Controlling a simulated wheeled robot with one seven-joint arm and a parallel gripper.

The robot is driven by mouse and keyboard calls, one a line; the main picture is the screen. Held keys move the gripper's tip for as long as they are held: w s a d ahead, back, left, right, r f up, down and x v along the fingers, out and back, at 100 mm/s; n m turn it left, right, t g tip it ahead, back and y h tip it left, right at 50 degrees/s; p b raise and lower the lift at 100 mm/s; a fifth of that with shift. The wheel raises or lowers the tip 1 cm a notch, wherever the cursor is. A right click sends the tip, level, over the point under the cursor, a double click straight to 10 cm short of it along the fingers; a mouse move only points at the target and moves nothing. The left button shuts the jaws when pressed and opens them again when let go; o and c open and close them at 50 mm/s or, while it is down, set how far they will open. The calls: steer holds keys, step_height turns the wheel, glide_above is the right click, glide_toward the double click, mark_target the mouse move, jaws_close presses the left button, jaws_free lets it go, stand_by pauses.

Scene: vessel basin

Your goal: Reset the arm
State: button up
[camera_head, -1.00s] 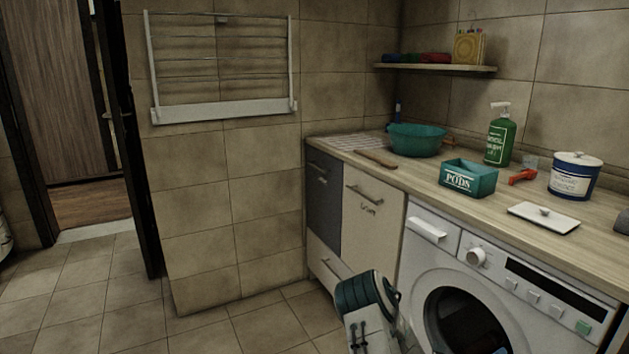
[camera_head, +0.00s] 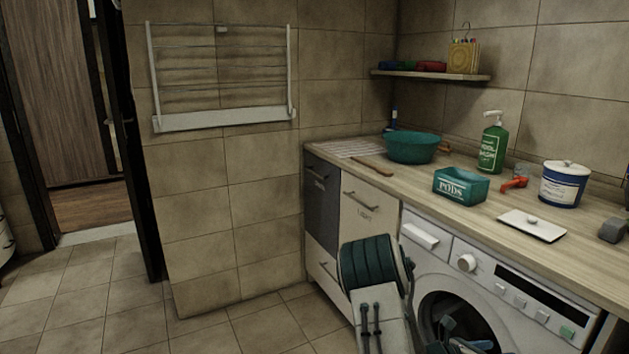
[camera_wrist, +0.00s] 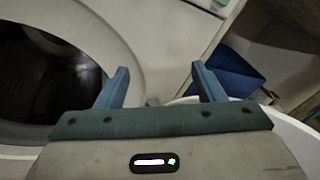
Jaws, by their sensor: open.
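My gripper (camera_wrist: 160,86) is open and empty, its two blue fingers apart in the wrist view. In the head view my gripper (camera_head: 460,335) shows low, in front of the washing machine's round opening. My arm stands bent in front of the cabinet. The washing machine (camera_head: 505,290) is white, under the counter. Its dark round opening (camera_wrist: 45,70) is at the left of the wrist view, beside the fingers. I cannot tell the distance between them.
The wooden counter (camera_head: 470,215) holds a teal basin (camera_head: 411,148), a teal PODS box (camera_head: 460,187), a green bottle (camera_head: 492,145) and a white tub (camera_head: 564,185). A blue object (camera_wrist: 235,72) lies right of the fingers. Tiled floor (camera_head: 100,290) at left is clear.

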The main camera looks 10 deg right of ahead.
steer(key=s+a+r+m+t+y+p, duration=0.1)
steer(key=s+a+r+m+y+p, duration=0.3)
steer(key=a+r+m, duration=0.3)
steer(key=s+a+r+m+t+y+p, duration=0.1)
steer(key=s+a+r+m+y+p, duration=0.3)
steer(key=a+r, duration=1)
steer(key=s+a+r+m+t+y+p, duration=0.2)
steer(key=s+a+r+m+y+p, duration=0.2)
steer(key=a+r+m+y, duration=0.5)
steer(key=a+r+m+p, duration=0.1)
steer(key=a+m+p, duration=0.1)
steer(key=a, duration=0.6)
steer(key=shift+a+r+m+p, duration=0.2)
steer(key=shift+r+m+p, duration=0.2)
steer(key=shift+m, duration=0.1)
steer(key=shift+c, duration=0.2)
